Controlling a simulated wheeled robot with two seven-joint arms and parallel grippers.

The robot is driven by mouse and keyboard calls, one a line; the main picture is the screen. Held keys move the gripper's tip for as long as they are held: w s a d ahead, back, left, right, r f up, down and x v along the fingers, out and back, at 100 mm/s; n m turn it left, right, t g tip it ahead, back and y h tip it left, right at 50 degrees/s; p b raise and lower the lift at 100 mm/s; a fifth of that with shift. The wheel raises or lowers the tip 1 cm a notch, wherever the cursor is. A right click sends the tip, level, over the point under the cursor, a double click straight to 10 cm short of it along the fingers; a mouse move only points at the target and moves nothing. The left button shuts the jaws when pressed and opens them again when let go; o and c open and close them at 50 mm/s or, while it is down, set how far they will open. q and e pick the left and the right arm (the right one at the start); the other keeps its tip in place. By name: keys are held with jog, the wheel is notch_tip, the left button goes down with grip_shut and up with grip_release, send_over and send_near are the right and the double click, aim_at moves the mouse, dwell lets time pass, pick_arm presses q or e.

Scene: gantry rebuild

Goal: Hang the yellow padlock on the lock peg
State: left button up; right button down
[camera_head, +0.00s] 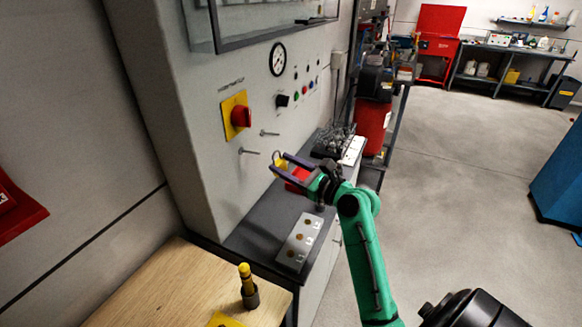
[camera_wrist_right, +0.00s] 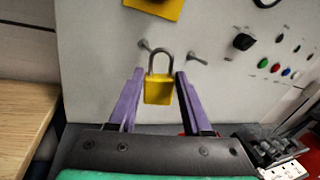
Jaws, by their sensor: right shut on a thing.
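My right gripper (camera_head: 279,162) is shut on the yellow padlock (camera_head: 282,164), which is mostly hidden by the fingers in the head view. In the right wrist view the padlock (camera_wrist_right: 158,91) hangs upright between the purple fingers (camera_wrist_right: 159,76), its grey shackle on top. Two metal pegs stick out of the pale panel: a lower left one (camera_head: 249,151) and an upper right one (camera_head: 269,133). In the right wrist view the left peg (camera_wrist_right: 145,45) is just left of the shackle and the right peg (camera_wrist_right: 197,58) is to its right. I cannot tell which is the lock peg. The padlock looks apart from both.
A red rotary switch on a yellow plate (camera_head: 236,115) sits left of the pegs. A grey plate with round marks (camera_head: 299,242) and a red object (camera_head: 297,179) lie on the dark ledge (camera_head: 258,229). A wooden table (camera_head: 165,282) is at front left.

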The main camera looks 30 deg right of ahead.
pick_arm(q)
jog(key=shift+w+f, duration=0.15)
jog(key=shift+w, duration=0.1)
pick_arm(e)
jog(key=shift+w+a+f, duration=0.15)
jog(key=shift+w+a, duration=0.15)
jog(key=shift+w, duration=0.2)
pick_arm(q)
jog(key=shift+w+f, duration=0.15)
jog(key=shift+w, duration=0.3)
pick_arm(e)
jog(key=shift+w+a, duration=0.3)
jog(key=shift+w, duration=0.25)
pick_arm(q)
jog(key=shift+f+b, duration=0.6)
jog(key=shift+b, duration=0.25)
jog(key=shift+r+p, duration=0.4)
jog(key=shift+s+r+p, duration=0.1)
jog(key=shift+r+p, duration=0.35)
pick_arm(e)
jog(key=shift+w+a+f, duration=0.15)
jog(key=shift+w+a, duration=0.25)
jog(key=shift+w, duration=0.3)
jog(key=shift+w+a+f, duration=0.2)
jog(key=shift+w+a, duration=0.25)
jog(key=shift+w, duration=0.2)
jog(key=shift+w+a+f, duration=0.15)
jog(key=shift+w+a, duration=0.25)
jog(key=shift+w, duration=0.3)
